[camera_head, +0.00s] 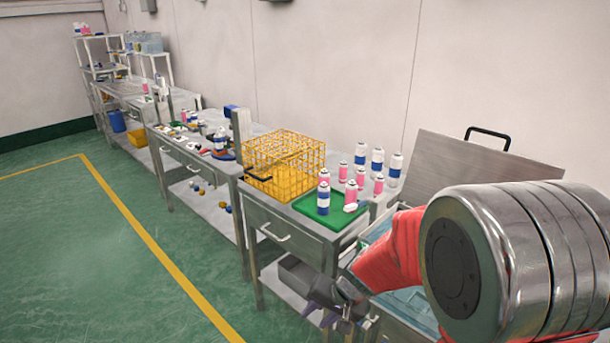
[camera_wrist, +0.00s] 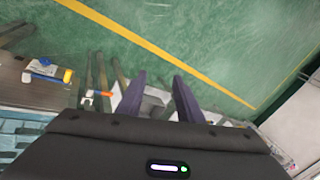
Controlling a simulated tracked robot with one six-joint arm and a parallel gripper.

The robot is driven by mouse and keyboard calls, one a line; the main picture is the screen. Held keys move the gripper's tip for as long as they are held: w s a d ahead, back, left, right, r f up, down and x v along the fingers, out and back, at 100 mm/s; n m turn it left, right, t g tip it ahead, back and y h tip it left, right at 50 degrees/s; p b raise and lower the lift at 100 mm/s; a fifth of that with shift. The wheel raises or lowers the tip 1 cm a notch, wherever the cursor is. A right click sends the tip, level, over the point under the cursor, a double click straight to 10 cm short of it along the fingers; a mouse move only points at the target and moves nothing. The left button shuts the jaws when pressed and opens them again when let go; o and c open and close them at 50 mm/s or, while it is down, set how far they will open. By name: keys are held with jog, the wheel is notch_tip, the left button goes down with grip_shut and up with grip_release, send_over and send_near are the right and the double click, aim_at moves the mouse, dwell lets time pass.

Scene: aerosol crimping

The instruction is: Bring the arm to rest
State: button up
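My gripper (camera_head: 335,308) hangs at the lower middle of the head view, in front of the near table and below its top. My red arm covers part of the scene beside it. In the wrist view my gripper's two dark purple fingers (camera_wrist: 158,84) stand apart with a clear gap. Nothing is held between them; a grey-white box shape and green floor show behind. The fingertips look free of contact, though the exact distance to the table's lower shelf cannot be told.
A green tray (camera_head: 315,211) with white-blue and pink cans stands on the near table, beside a yellow wire basket (camera_head: 284,165). A raised metal lid (camera_head: 468,170) stands at right. More benches line the wall. The green floor (camera_head: 110,270) at left is clear.

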jog(key=s+d+r+n+t+h, duration=0.1)
jog(key=s+d+r+h, duration=0.1)
jog(key=s+d+r, duration=0.4)
jog(key=s+d+r+n+t+h, duration=0.1)
jog(key=s+d+r, duration=0.5)
jog(key=s+r, duration=0.9)
jog(key=shift+d+r+n+t+h, duration=0.3)
jog(key=shift+r+n+h, duration=0.25)
jog(key=shift+n, duration=0.25)
jog(key=shift+s+f, duration=0.1)
